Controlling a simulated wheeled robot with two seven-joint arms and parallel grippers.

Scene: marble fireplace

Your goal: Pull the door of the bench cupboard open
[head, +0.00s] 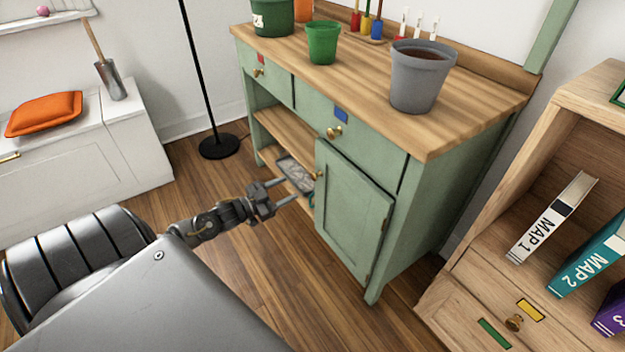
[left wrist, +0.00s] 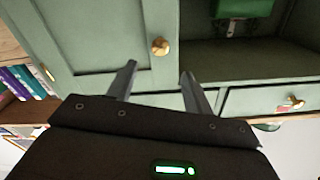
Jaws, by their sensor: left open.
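The green bench cupboard door (head: 352,215) is at the right of the bench's lower front and looks shut, flush with the frame. Its round brass knob (head: 319,174) is near the door's upper left edge. My left gripper (head: 291,191) is open, its fingers pointing toward the knob but short of it, with nothing between them. In the left wrist view, the knob (left wrist: 160,46) shows just beyond and between the fingertips (left wrist: 159,69), on the door panel (left wrist: 92,38). My right gripper is not in view.
The bench (head: 425,118) has two drawers above, with brass knobs, and open shelves left of the door holding a grey tray (head: 296,174). Pots stand on top. A wooden bookcase (head: 575,105) stands close on the right. A lamp base (head: 219,146) is at left. Floor before the door is clear.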

